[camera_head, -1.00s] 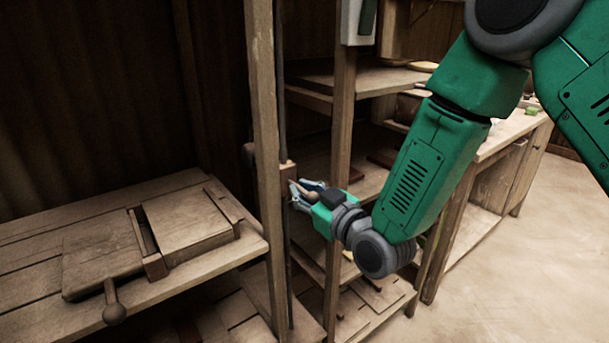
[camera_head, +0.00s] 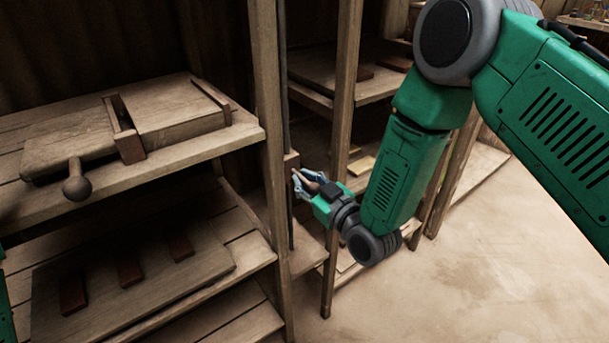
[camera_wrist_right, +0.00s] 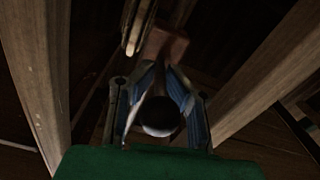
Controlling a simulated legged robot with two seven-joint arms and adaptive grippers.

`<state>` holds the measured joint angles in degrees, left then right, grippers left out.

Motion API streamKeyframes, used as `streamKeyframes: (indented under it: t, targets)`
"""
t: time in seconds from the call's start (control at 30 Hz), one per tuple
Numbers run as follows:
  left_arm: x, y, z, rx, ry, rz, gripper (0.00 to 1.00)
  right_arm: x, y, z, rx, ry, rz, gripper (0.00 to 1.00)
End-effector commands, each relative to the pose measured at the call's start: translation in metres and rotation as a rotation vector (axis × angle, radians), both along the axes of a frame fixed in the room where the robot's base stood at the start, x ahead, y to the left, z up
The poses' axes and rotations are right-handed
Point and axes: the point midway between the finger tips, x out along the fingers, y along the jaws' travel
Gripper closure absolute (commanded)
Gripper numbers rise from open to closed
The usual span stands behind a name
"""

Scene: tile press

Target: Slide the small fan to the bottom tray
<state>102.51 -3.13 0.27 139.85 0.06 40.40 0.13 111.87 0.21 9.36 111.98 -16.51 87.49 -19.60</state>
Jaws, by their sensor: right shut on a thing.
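My right gripper (camera_head: 302,179) is shut on a short round-ended wooden handle (camera_wrist_right: 158,116), between its blue-grey fingers. The handle reaches toward a small reddish-brown block (camera_head: 291,160) on a dark vertical rod (camera_head: 286,90) beside a wooden post. The block also shows beyond the fingers in the right wrist view (camera_wrist_right: 166,44). I cannot make out anything shaped like a fan. A lower shelf (camera_head: 255,258) is below, at left. My left gripper is not in view.
A wooden press with a round knob (camera_head: 76,188) stands on the upper shelf. A board (camera_head: 100,262) with three reddish bars lies on the lower shelf. Wooden posts (camera_head: 343,130) stand close on both sides of my right gripper. Open floor (camera_head: 480,270) is at right.

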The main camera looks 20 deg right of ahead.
Motion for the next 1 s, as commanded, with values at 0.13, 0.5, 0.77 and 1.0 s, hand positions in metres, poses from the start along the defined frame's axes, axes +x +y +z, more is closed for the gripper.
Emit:
streamKeyframes:
  t: [0.13, 0.5, 0.77, 1.0]
  targets:
    - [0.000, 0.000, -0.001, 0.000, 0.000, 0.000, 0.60, 0.003, -0.001, -0.002, -0.001, -0.003, -0.003, 1.00]
    - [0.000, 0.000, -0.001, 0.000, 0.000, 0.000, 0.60, 0.002, -0.001, -0.004, -0.002, 0.002, -0.003, 0.70]
    - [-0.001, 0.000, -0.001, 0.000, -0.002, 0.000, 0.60, -0.001, -0.001, -0.002, -0.002, -0.001, -0.001, 0.70]
    - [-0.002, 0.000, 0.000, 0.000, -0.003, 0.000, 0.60, -0.028, -0.011, -0.004, -0.003, 0.004, -0.001, 0.70]
